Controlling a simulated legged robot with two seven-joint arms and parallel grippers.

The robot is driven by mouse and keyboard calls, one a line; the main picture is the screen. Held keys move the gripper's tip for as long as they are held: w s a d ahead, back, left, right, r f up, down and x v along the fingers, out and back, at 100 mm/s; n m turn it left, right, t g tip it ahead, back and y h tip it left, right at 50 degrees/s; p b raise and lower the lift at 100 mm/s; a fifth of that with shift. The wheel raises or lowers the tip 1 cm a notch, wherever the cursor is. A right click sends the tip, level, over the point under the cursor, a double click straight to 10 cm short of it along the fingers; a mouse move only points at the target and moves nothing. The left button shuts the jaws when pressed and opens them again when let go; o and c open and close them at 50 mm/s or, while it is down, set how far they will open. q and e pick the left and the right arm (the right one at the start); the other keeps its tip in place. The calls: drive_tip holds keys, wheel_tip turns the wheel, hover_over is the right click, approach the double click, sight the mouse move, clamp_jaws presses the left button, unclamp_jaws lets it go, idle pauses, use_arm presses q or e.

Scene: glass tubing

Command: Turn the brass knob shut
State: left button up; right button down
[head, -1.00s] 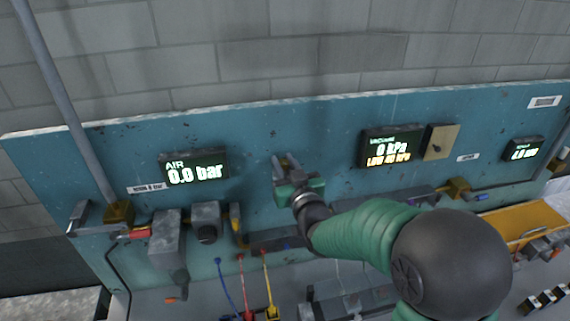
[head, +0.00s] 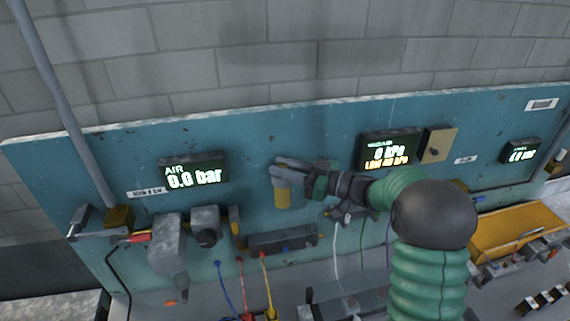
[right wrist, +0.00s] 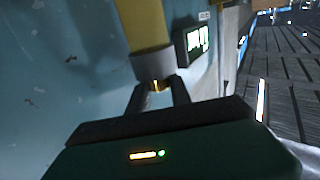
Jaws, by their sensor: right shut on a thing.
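My right gripper (head: 285,166) comes in from the right in front of the teal panel. It is shut at the top of an upright yellow, brass-coloured cylinder (head: 283,195), which I take to be the brass knob. In the right wrist view the cylinder (right wrist: 142,24) ends in a grey collar (right wrist: 154,65). The right fingers (right wrist: 158,92) close around a small brass-coloured piece just below that collar. The exact contact is dark and partly hidden. My left gripper is not in view.
The teal panel (head: 330,135) carries an AIR display (head: 194,170) reading 0.0 bar and a vacuum display (head: 390,149) reading 0 kPa. Grey fittings (head: 206,225) and coloured hoses hang below left. A yellow tray (head: 518,228) stands at the right.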

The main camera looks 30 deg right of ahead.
drive_tip(key=n+g+y, duration=0.3)
drive_tip(key=shift+w+f+g+y+p, duration=0.1)
drive_tip(key=shift+f+g+y+p, duration=0.1)
drive_tip(key=shift+g+y+p, duration=0.15)
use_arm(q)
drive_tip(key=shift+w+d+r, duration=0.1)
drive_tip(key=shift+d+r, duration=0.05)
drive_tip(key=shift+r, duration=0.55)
use_arm(e)
drive_tip(key=shift+n+g+y, duration=0.65)
drive_tip(key=shift+n+g, duration=0.35)
drive_tip(key=shift+g, duration=0.15)
drive_tip(key=shift+a+f+g, duration=0.1)
drive_tip(key=shift+g, duration=0.2)
